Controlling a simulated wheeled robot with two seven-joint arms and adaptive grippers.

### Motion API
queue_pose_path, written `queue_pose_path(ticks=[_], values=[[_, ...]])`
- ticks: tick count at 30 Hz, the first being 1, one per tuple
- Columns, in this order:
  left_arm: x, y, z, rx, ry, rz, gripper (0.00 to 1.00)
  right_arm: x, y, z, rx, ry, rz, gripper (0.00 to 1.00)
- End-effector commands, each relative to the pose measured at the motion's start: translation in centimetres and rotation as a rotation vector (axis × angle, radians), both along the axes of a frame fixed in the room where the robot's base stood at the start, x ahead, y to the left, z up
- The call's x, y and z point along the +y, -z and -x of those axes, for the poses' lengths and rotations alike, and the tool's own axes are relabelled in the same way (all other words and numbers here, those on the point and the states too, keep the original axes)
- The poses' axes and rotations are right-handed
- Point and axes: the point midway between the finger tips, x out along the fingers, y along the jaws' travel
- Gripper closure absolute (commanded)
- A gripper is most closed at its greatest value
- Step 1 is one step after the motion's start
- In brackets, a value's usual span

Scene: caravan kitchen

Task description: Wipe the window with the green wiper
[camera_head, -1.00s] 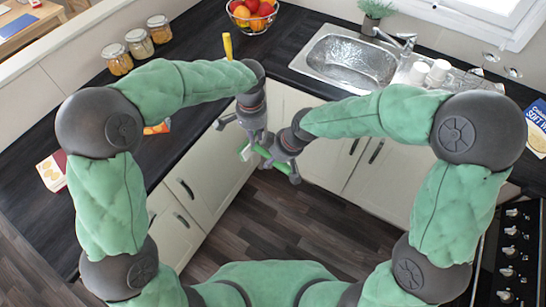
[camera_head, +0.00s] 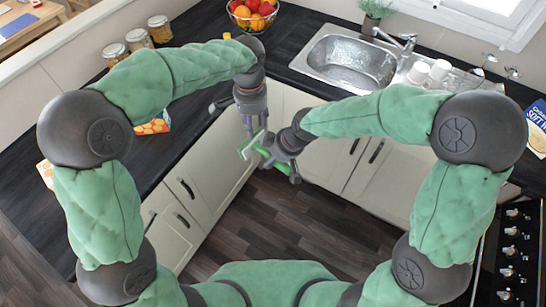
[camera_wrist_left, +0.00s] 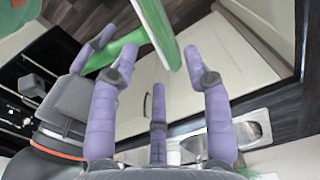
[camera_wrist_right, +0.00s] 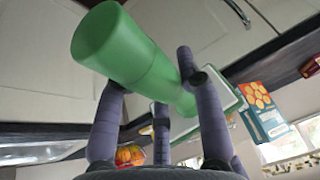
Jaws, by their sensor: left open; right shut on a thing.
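The green wiper (camera_head: 246,147) is held in my right gripper (camera_head: 268,157), in front of the cabinets. My left gripper (camera_head: 250,132) is open just above the wiper's head end. In the left wrist view, a green part of the wiper (camera_wrist_left: 158,30) passes between the spread fingers of the left gripper (camera_wrist_left: 160,65); I cannot tell whether they touch. The window (camera_head: 480,12) is at the top right, behind the sink.
The sink (camera_head: 345,62) and tap (camera_head: 398,40) lie below the window, with white cups (camera_head: 437,70) beside them. A fruit bowl (camera_head: 253,20) and jars (camera_head: 138,42) stand on the back counter. The stove (camera_head: 508,250) is at the right. The floor (camera_head: 290,220) is clear.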

Motion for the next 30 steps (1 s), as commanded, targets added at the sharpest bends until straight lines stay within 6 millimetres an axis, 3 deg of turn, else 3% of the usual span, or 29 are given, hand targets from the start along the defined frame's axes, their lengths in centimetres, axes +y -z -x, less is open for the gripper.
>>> queue_pose_path(ticks=[7,15,20,26,30], values=[[-0.1,-4.4,-0.1,-0.003,0.0,0.001,0.51,0.0,0.0,0.0,-0.001,0.0,-0.001,1.0],[-0.1,-5.8,-0.1,-0.003,-0.001,0.021,0.51,0.0,0.0,0.0,-0.001,0.0,-0.001,1.0],[-0.5,-4.4,-1.3,-0.041,-0.017,0.158,0.51,0.0,0.0,0.0,-0.001,0.0,-0.001,1.0],[0.1,-2.3,-5.0,-0.197,-0.125,0.424,0.51,0.0,0.0,0.0,-0.001,0.0,-0.001,1.0],[1.5,3.7,-5.9,-0.23,-0.254,0.474,0.51,0.0,0.0,0.0,-0.001,0.0,0.0,1.0]])
